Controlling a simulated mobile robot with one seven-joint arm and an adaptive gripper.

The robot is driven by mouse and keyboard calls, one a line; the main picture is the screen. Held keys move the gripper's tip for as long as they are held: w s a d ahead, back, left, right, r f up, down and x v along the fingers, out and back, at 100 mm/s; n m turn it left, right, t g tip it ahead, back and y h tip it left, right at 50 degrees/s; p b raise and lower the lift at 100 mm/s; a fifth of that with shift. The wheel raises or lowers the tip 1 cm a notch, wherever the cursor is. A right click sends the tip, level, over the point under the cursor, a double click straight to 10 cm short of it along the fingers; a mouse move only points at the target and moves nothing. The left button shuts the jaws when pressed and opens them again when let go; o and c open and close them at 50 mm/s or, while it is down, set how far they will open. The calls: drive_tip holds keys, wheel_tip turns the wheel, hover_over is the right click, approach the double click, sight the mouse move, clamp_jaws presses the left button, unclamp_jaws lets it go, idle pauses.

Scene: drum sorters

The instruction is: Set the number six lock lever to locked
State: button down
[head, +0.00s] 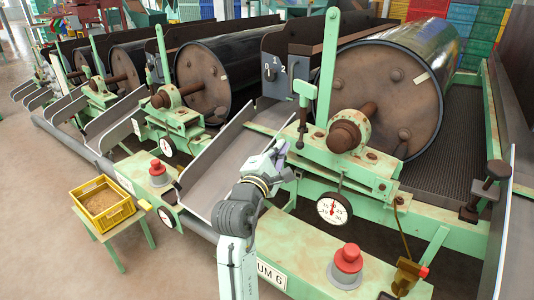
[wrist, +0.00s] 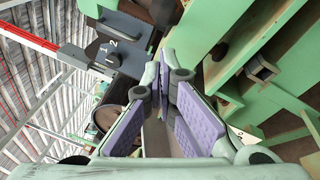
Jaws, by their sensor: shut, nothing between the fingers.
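The number six machine carries a plate ending in "UM 6" (head: 271,274) on its front beam. A tall green lever (head: 327,65) stands upright beside its drum. A green T-shaped handle (head: 304,90) stands just left of it. A brass fitting with a red-tipped handle (head: 408,275) sits at the lower right. No label shows which of these is the lock lever. My gripper (head: 278,158) is above the chute edge, left of the drum shaft and below the T-handle, apart from the tall lever. In the wrist view, my gripper's purple-padded fingers (wrist: 166,84) are shut and empty.
A dark switch panel marked 0, 1, 2 (head: 276,72) is behind my gripper; it also shows in the wrist view (wrist: 112,48). A dial gauge (head: 333,209) and red button (head: 347,260) sit on the front frame. A yellow crate (head: 128,208) stands left. The floor there is open.

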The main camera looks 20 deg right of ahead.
sight(301, 139)
drive_tip(key=shift+s+d+r, duration=0.35)
drive_tip(key=shift+d+r, duration=0.05)
drive_tip(key=shift+d, duration=0.25)
drive_tip(key=shift+s+d+r+p, duration=0.15)
drive_tip(key=shift+s+d+p, duration=0.45)
drive_tip(key=shift+d+p, duration=0.4)
